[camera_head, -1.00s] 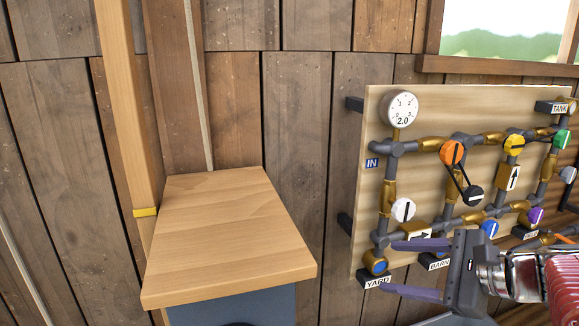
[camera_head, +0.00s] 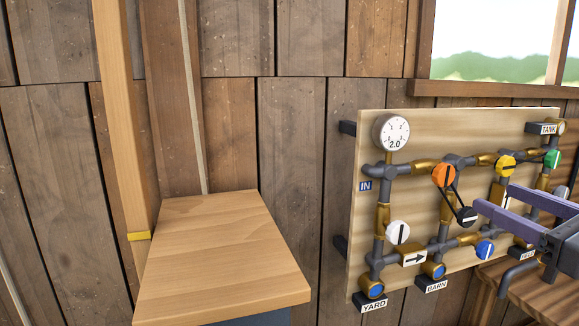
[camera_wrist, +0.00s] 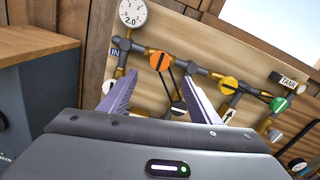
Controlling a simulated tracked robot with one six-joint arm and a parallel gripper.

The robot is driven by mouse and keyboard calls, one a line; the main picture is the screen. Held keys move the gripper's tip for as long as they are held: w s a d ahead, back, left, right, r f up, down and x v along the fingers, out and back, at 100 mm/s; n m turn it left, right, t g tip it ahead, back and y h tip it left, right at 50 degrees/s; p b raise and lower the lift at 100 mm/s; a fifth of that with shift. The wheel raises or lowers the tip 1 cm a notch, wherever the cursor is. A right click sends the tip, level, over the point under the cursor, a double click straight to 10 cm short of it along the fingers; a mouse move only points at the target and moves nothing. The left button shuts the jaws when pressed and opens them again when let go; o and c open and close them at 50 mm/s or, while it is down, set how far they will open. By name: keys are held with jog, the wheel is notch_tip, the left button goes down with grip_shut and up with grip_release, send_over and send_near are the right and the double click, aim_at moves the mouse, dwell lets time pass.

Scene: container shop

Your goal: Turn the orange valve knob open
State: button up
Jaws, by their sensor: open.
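The orange valve knob (camera_head: 443,175) sits on the upper pipe of the wooden valve board, with a dark slot across its face. A dark link runs from it down to a black knob (camera_head: 466,216). In the wrist view the orange knob (camera_wrist: 160,61) shows beyond and between my fingertips. My gripper (camera_head: 493,198) is open and empty, to the lower right of the orange knob in the head view, apart from it. In the wrist view its two purple fingers (camera_wrist: 158,88) are spread wide.
Close by are a yellow knob (camera_head: 505,166), a white knob (camera_head: 398,232), a blue knob (camera_head: 485,249), a green knob (camera_head: 552,159) and a gauge (camera_head: 391,132) reading 2.0. A wooden-topped cabinet (camera_head: 215,260) stands at left. A bench edge (camera_head: 530,290) lies lower right.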

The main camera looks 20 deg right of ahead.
aim_at(446, 177)
jog(key=shift+w+a, duration=0.2)
jog(key=shift+w, duration=6.75)
jog(key=shift+c, duration=0.6)
jog(key=c, duration=0.9)
